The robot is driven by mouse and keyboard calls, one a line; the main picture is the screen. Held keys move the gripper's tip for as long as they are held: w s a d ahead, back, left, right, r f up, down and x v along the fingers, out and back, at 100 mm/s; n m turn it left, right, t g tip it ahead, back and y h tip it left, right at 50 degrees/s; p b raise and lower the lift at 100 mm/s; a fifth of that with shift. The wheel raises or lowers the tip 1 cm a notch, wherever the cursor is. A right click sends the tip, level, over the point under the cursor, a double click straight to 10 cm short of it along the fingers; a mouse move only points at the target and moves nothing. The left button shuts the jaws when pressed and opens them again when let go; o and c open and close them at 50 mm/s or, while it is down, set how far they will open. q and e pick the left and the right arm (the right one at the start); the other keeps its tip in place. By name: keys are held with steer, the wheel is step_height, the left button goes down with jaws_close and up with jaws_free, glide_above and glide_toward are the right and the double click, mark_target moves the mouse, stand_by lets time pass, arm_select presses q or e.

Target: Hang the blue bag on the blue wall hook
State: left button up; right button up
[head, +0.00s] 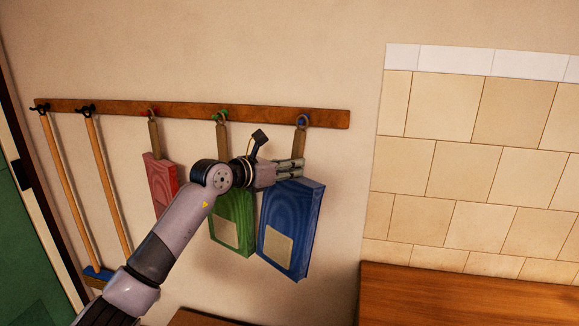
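The blue bag (290,218) is a flat, box-like bag with a pale patch, tilted slightly, at the right end of the wall rail. Its brown strap (299,143) runs up to the blue wall hook (301,120), and the loop at its top appears to be on that hook. My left gripper (300,169) is at the lower part of the strap, just above the bag's top edge, and its fingers cover part of the strap. Whether the fingers are closed on the strap cannot be made out. My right gripper is not in view.
The wooden rail (180,109) also carries a red bag (159,180), a green bag (234,220) partly behind my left arm, and two long-handled tools at the left. A wooden surface (460,295) lies below the tiled wall (470,160). The wall right of the blue bag is clear.

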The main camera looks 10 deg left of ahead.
arm_select(q)
steer(key=o, duration=0.5)
steer(key=shift+o, duration=0.3)
steer(key=shift+s+a, duration=0.1)
steer(key=shift+s, duration=0.1)
steer(key=shift+v, duration=2)
steer(key=v, duration=1.2)
